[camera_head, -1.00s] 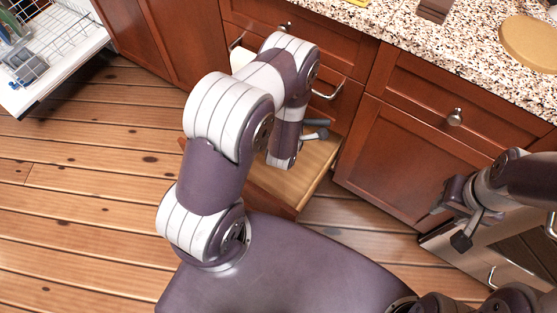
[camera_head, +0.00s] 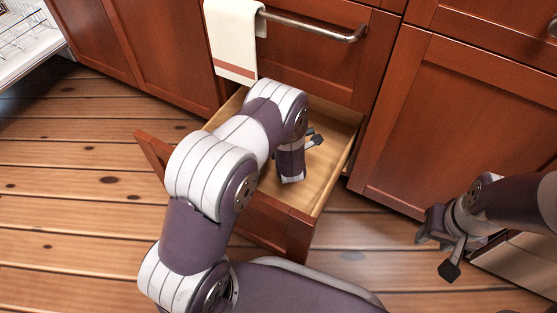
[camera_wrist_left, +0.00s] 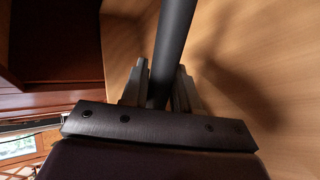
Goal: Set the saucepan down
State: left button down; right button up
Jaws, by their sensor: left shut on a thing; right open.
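A dark round bar, the saucepan's handle as far as I can tell (camera_wrist_left: 174,40), stands between the fingers of my left gripper (camera_wrist_left: 162,75) in the left wrist view. The fingers are shut on it. The saucepan's body shows in neither view. Pale wood surrounds the fingers in the wrist view. Whether the pan touches the drawer bottom cannot be told. My right gripper (camera_head: 427,228) is open and empty, low at the right.
A white towel (camera_head: 232,38) hangs on the bar handle (camera_head: 315,29) of the drawer above. Closed red-brown cabinet doors (camera_head: 455,120) flank the open drawer. A white dishwasher rack (camera_head: 25,35) is at the far left. The plank floor (camera_head: 80,215) at the left is clear.

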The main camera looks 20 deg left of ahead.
pick_arm(q)
notch_tip(320, 180, down, 7)
jog(key=b, duration=0.4)
jog(key=shift+f, duration=0.1)
jog(key=c, duration=0.8)
grip_release()
jog(key=shift+c, duration=0.2)
